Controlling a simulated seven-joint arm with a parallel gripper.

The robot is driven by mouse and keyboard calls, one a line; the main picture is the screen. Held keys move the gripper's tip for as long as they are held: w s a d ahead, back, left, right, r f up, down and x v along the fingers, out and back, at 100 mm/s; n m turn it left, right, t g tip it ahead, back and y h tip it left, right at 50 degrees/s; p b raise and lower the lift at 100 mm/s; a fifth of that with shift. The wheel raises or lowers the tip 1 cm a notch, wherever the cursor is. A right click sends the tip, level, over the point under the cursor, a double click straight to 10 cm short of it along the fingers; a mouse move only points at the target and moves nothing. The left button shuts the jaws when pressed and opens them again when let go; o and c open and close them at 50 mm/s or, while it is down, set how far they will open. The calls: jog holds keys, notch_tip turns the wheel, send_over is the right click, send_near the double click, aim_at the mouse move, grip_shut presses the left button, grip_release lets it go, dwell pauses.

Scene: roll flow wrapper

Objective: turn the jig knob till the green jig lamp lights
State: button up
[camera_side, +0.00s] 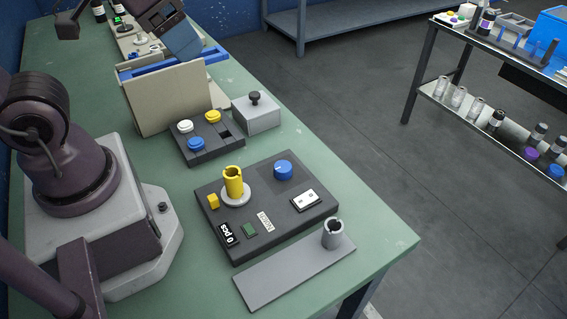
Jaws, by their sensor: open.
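A dark control box (285,222) lies on the green bench. A round blue knob (283,170) with a pale mark stands at its back right. A dull dark-green rectangle (249,230), which may be the jig lamp, is at the front left of the box and looks unlit. A yellow slotted tube (233,182) stands upright in a pale round collar on the box. Parts of my arm show at the left, but my gripper is out of the picture. Nothing touches the knob.
The box also carries a yellow block (213,201), a "0 pcs" display (228,233) and a white switch (305,200). A grey hollow cylinder (333,232) stands on a grey plate (285,281) in front. A button panel (200,148) and grey box (256,117) stand behind.

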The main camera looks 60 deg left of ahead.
jog(key=w+d+f+g, duration=0.2)
jog(key=w+f+g, duration=0.2)
jog(key=f, duration=0.1)
jog(key=n+g, duration=0.2)
jog(key=n, duration=1.5)
send_near(283, 166)
jog(key=f, duration=0.9)
jog(key=shift+s+d+f, duration=0.1)
jog(key=shift+s+f, duration=0.15)
jog(key=shift+s, duration=0.15)
jog(key=c, duration=0.9)
